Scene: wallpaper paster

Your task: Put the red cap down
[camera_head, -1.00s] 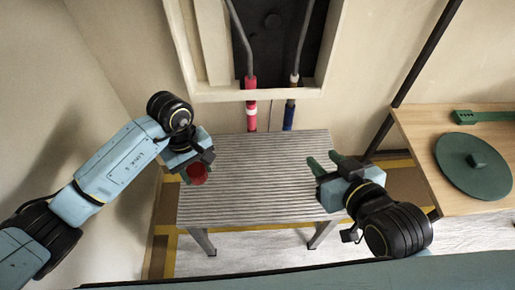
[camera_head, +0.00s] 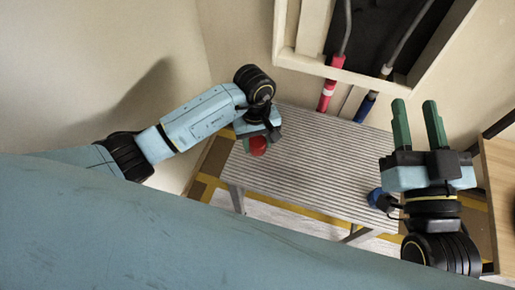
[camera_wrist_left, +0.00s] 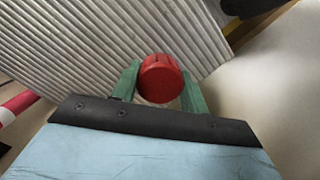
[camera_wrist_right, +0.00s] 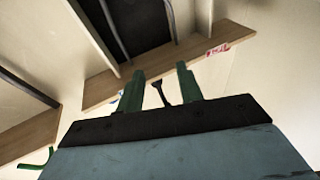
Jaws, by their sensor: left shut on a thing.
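The red cap (camera_head: 258,147) is a short round piece, held between the green fingers of my left gripper (camera_head: 257,142). It also shows in the left wrist view (camera_wrist_left: 160,78), with a finger on each side. It appears over the left end of the ribbed metal table (camera_head: 310,150); I cannot tell whether it touches the surface. My right gripper (camera_head: 419,124) is raised to the right of the table, its green fingers apart. In the right wrist view (camera_wrist_right: 160,88) nothing is held between them.
A small blue object (camera_head: 378,198) is at the table's right end, partly hidden by my right arm. A red pipe (camera_head: 328,92) and a blue pipe (camera_head: 366,105) come down from the wall box behind. A wooden surface (camera_head: 501,165) stands at right. The table's middle is clear.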

